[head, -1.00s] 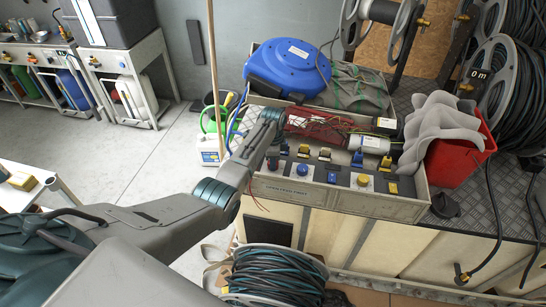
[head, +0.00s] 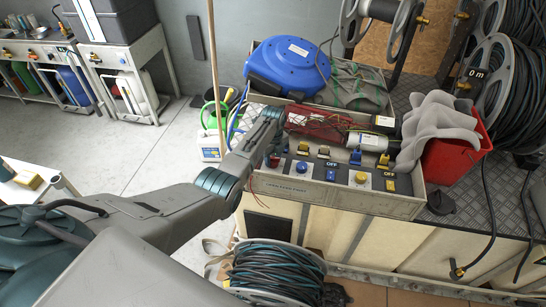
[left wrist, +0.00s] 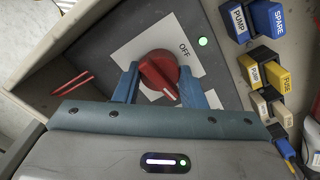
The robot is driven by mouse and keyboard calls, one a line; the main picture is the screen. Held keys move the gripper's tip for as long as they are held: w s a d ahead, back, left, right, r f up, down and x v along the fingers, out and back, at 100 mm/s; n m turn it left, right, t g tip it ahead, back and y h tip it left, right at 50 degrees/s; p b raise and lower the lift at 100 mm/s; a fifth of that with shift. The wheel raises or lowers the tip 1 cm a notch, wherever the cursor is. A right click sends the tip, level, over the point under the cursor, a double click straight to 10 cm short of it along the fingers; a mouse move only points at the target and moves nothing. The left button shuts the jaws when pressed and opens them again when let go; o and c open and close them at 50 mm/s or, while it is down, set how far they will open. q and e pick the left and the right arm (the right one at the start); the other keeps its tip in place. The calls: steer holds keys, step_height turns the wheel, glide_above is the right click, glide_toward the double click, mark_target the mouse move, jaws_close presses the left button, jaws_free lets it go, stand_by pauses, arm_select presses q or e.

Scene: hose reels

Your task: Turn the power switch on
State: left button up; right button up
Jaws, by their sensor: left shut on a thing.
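The power switch is a red rotary knob (left wrist: 158,75) on a white plate (left wrist: 138,45) marked OFF in the left wrist view. A green light glows beside the plate. My left gripper (left wrist: 165,88) has its two blue fingers on either side of the knob and is shut on it. The knob's white mark points toward the lower right, away from the OFF label. My right gripper is not in view.
In the left wrist view, blue SPARE and PUMP blocks (left wrist: 268,18) and yellow fuse blocks (left wrist: 278,75) sit close right of the plate. A blue hose reel (head: 290,66) stands behind the box and a red bucket (head: 455,155) to its right.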

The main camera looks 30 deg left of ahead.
mark_target(273, 158)
arm_select(q)
steer(key=shift+w+r+m, duration=0.1)
steer(key=shift+r+m, duration=0.05)
steer(key=shift+m, duration=0.45)
steer(key=o, duration=1)
step_height(273, 158, up, 11)
steer(key=b, duration=0.1)
steer(key=shift+f, duration=0.2)
